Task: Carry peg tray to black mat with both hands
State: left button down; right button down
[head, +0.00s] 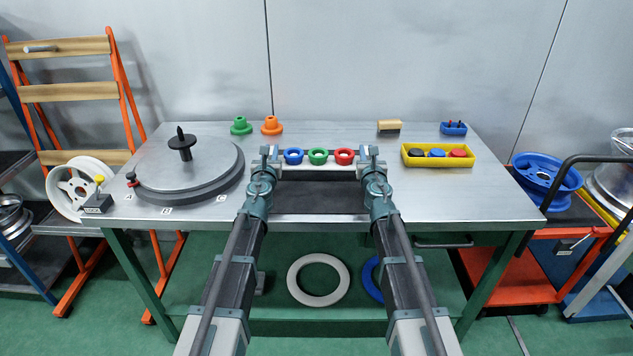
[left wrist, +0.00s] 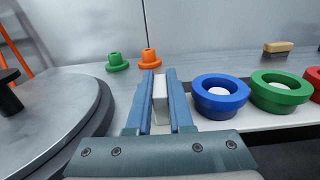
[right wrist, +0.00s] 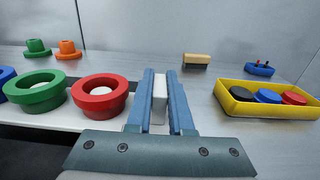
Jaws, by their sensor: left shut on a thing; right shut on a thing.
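The white peg tray (head: 318,174) carries a blue ring (head: 293,156), a green ring (head: 318,156) and a red ring (head: 344,156) in a row. My left gripper (head: 269,154) is shut on the tray's left white handle, which shows between its fingers in the left wrist view (left wrist: 160,100). My right gripper (head: 368,154) is shut on the right handle, also seen in the right wrist view (right wrist: 159,98). The black mat (head: 318,201) lies on the table, showing in front of the tray and between my arms. I cannot tell how high the tray is above the table.
A round grey turntable (head: 170,170) with a black spindle stands left. Green (head: 241,126) and orange (head: 272,126) flanged pieces sit behind. At right are a yellow bin (head: 438,163) of discs, a brush (head: 389,127) and a small blue holder (head: 453,128). The table's right front is clear.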

pick_arm(q)
jog(key=shift+f, duration=0.25)
pick_arm(e)
jog(key=shift+f, duration=0.2)
